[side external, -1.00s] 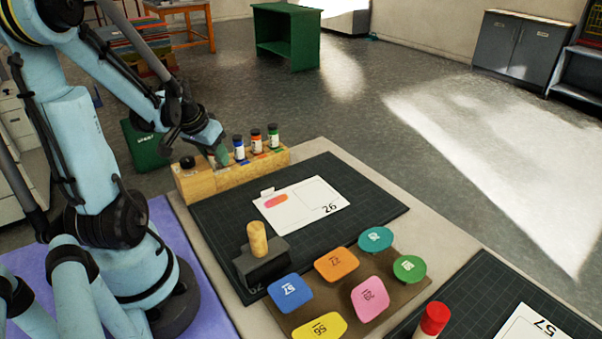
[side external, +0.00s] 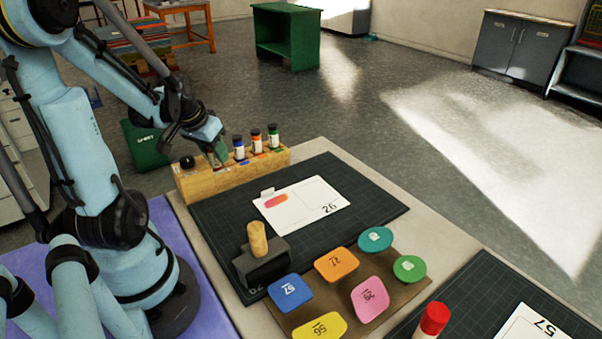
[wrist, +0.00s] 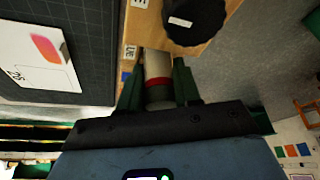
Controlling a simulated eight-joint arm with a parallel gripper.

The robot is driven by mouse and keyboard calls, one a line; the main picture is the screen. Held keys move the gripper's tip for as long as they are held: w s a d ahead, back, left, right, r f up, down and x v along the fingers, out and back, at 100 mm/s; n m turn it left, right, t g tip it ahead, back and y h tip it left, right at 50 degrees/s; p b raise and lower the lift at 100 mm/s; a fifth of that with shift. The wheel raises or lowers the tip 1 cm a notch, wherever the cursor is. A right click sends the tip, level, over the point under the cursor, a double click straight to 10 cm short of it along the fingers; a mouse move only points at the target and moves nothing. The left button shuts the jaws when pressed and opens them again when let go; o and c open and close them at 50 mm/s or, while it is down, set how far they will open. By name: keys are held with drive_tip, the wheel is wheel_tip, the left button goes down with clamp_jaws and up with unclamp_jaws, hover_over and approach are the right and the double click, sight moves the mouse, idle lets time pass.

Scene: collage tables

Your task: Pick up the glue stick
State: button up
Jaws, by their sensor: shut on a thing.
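My gripper (wrist: 160,88) is shut on a pale cylinder with a red band (wrist: 158,68). The green fingers press on both sides of it. In the side external view my gripper (side external: 219,155) is at the wooden rack (side external: 205,184), between the black knob and the upright bottles. The cylinder's far end is at the rack in the wrist view; I cannot tell whether it is seated or clear. I cannot tell for certain that it is the glue stick. A separate red-capped cylinder (side external: 433,318) stands at the lower right, far from my gripper.
Several dark-capped bottles (side external: 257,142) stand in the rack beside my gripper. The black knob (wrist: 195,20) is close by. A card (side external: 301,204) lies on the dark mat (side external: 375,205). A stamp-like block (side external: 262,268) and coloured tiles (side external: 370,299) stand nearer the front.

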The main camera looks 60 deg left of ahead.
drive_tip(key=shift+r, duration=1.6)
drive_tip(key=w+d+r, duration=0.3)
drive_tip(key=d+r, duration=0.3)
drive_tip(key=d, duration=0.4)
drive_tip(key=w+d+f+m+h, duration=0.35)
drive_tip(key=w+d+m, duration=0.45)
drive_tip(key=w+d, duration=0.35)
drive_tip(key=shift+f, duration=2.95)
drive_tip(key=shift+f, duration=0.6)
drive_tip(key=shift+a, duration=0.1)
